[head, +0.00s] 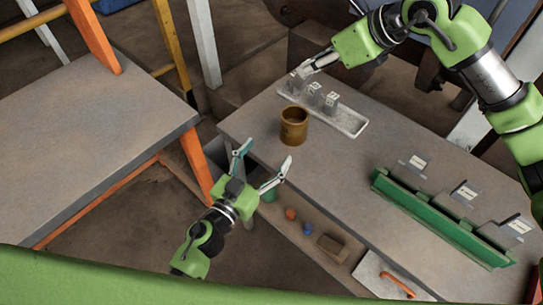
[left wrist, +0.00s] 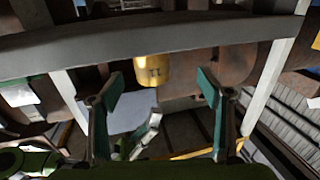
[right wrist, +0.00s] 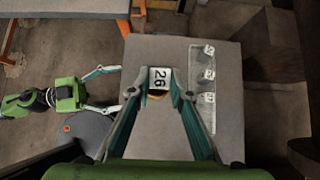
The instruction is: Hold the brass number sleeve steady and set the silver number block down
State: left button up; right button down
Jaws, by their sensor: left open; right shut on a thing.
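The brass number sleeve (head: 293,127) stands upright on the workbench near its left end. In the left wrist view the sleeve (left wrist: 153,69) shows dark markings, framed between the fingers but beyond them. My left gripper (head: 266,153) is open and empty, off the bench's near edge, apart from the sleeve. My right gripper (right wrist: 160,88) is shut on the silver number block (right wrist: 160,77), whose white face reads 26. In the right wrist view the block covers most of the sleeve (right wrist: 157,96). In the head view the right gripper (head: 304,72) appears above the tray's far end.
A pale tray (head: 350,124) with several number blocks (head: 331,99) lies behind the sleeve. A green rack (head: 440,221) with number cards stands at the right. A lower shelf (head: 275,206) holds small items. A second table (head: 80,150) stands left.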

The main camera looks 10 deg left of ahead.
aim_at(300, 119)
pick_arm(q)
jog(key=shift+s+d+r, duration=0.15)
jog(key=shift+s+d, duration=0.1)
jog(key=shift+d, duration=0.3)
jog(key=shift+w+d+h, duration=0.1)
jog(key=shift+d+h, duration=0.15)
jog(key=shift+h, duration=0.05)
jog(key=x, duration=1.1)
jog(key=shift+w+d, duration=0.15)
jog(key=shift+w, duration=0.1)
jog(key=c, duration=1.6)
